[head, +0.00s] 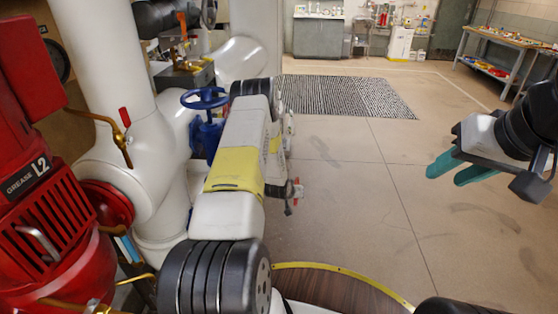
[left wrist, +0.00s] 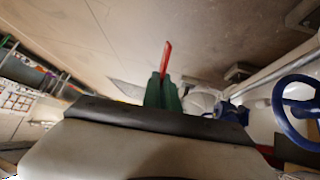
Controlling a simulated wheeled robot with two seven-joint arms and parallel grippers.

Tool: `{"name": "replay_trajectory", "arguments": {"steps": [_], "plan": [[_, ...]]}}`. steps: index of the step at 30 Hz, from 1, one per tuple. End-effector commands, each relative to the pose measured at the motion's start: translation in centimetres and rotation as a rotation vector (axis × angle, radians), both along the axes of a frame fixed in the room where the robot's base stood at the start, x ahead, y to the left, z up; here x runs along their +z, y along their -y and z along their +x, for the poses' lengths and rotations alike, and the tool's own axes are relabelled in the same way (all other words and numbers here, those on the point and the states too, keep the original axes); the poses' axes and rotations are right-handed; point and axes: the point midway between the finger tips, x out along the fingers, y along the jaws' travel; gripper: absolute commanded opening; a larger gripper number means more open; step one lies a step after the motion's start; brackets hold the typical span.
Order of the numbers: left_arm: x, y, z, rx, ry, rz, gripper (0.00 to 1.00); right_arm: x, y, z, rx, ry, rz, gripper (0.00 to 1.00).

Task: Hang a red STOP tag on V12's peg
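In the left wrist view the green fingers of my left gripper (left wrist: 163,92) are together around a thin red piece (left wrist: 167,58), which looks like the red tag seen nearly edge-on; its lettering is not readable. In the head view my left arm hides this gripper. A valve with a blue handwheel (head: 205,98) stands just left of my left arm; a blue handwheel also shows at the right of the left wrist view (left wrist: 298,110). No V12 label or peg can be made out. My right gripper (head: 447,176) is at the right, its teal fingers apart and empty.
White pipes (head: 110,60) and a red machine marked GREASE L2 (head: 45,215) fill the left side. A brass valve with an orange handle (head: 183,25) stands beyond. A striped mat (head: 345,95) lies on open floor, with a workbench (head: 500,50) at the far right.

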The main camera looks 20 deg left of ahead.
Motion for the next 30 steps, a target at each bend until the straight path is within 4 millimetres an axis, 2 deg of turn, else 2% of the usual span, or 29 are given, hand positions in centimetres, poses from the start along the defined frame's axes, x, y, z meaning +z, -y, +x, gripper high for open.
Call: {"name": "replay_trajectory", "arguments": {"steps": [1,5,6,9,12,15,30], "plan": [[-0.6,-1.5,1.5,0.032,0.1,-0.011,0.0,0.0,0.0,0.0,0.0,0.0,0.0,0.36],[-0.2,-5.9,5.1,0.116,0.389,-0.015,0.0,0.0,0.0,0.0,0.0,0.0,0.0,0.36],[0.2,-7.5,5.9,0.148,0.473,-0.01,0.0,0.0,0.0,0.0,0.0,0.0,0.0,0.36],[1.4,-11.4,6.8,0.223,0.637,0.014,0.0,0.0,0.0,0.0,0.0,0.0,0.0,0.36],[2.3,-14.0,6.6,0.275,0.726,0.037,0.0,0.0,0.0,0.0,0.0,0.0,0.0,0.36],[2.8,-15.5,6.3,0.302,0.769,0.052,0.0,0.0,0.0,0.0,0.0,0.0,0.0,0.36],[2.8,-18.6,5.6,0.311,0.782,0.059,0.0,0.0,0.0,0.0,0.0,0.0,0.0,0.36]]}}
